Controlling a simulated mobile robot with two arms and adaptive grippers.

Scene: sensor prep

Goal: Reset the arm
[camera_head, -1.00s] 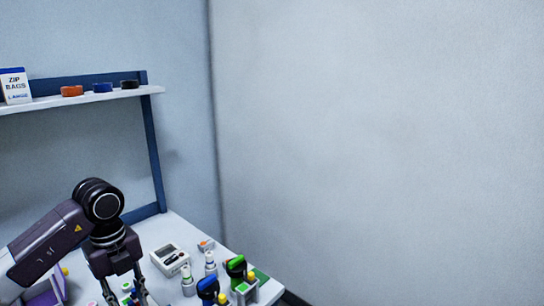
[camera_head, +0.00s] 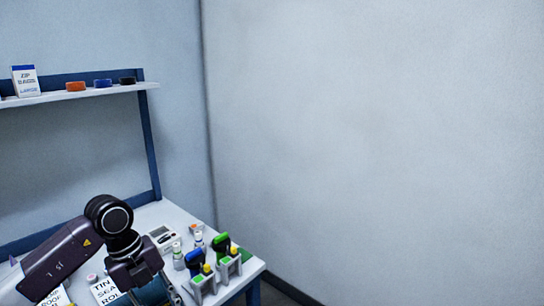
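My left arm comes in from the left over the white bench (camera_head: 172,212). My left gripper (camera_head: 160,296) points down at the bottom edge of the picture. Its fingers are mostly cut off or hidden, so I cannot tell whether it is open or shut. A round bluish thing (camera_head: 153,292) shows just below its wrist; I cannot tell whether the gripper touches it. My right gripper is not in view.
Bottles (camera_head: 177,254), a white device (camera_head: 163,238) and holders with blue-topped (camera_head: 194,262) and green-topped (camera_head: 221,243) tools stand right of the arm. Labelled packs (camera_head: 106,290) lie below it. A shelf (camera_head: 60,96) holds a zip-bag box (camera_head: 25,81) and tape rolls (camera_head: 76,86). Walls bound the bench.

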